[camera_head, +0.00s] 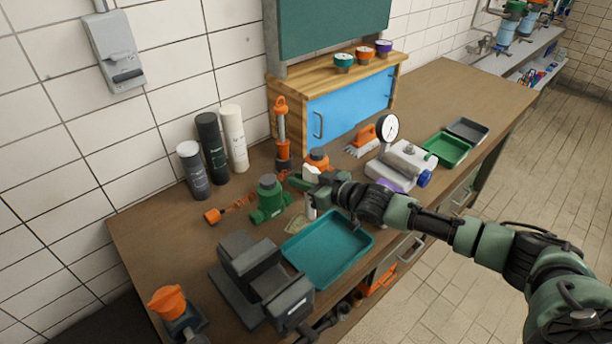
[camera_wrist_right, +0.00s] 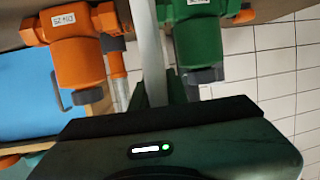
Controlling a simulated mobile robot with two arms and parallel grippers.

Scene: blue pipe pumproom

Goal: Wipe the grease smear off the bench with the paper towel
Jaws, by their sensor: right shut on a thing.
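My right gripper (camera_head: 306,180) reaches over the middle of the bench (camera_head: 160,228) from the right. It is shut on a thin white thing (camera_head: 311,207), which looks like the paper towel and hangs down towards the bench top. In the right wrist view the pale strip (camera_wrist_right: 150,50) stands between the fingers, seen edge-on. A yellowish patch (camera_head: 296,224), which looks like the grease smear, lies just below the gripper, between the green valve and the teal tray. The gripper and the towel partly hide it. I cannot tell if the towel touches the bench. My left gripper is not in view.
A green valve (camera_head: 269,200) stands left of the gripper and an orange one (camera_head: 317,160) behind it. A teal tray (camera_head: 345,262) lies in front, beside a dark grey vise (camera_head: 250,262). A pressure gauge device (camera_head: 402,165) is to the right.

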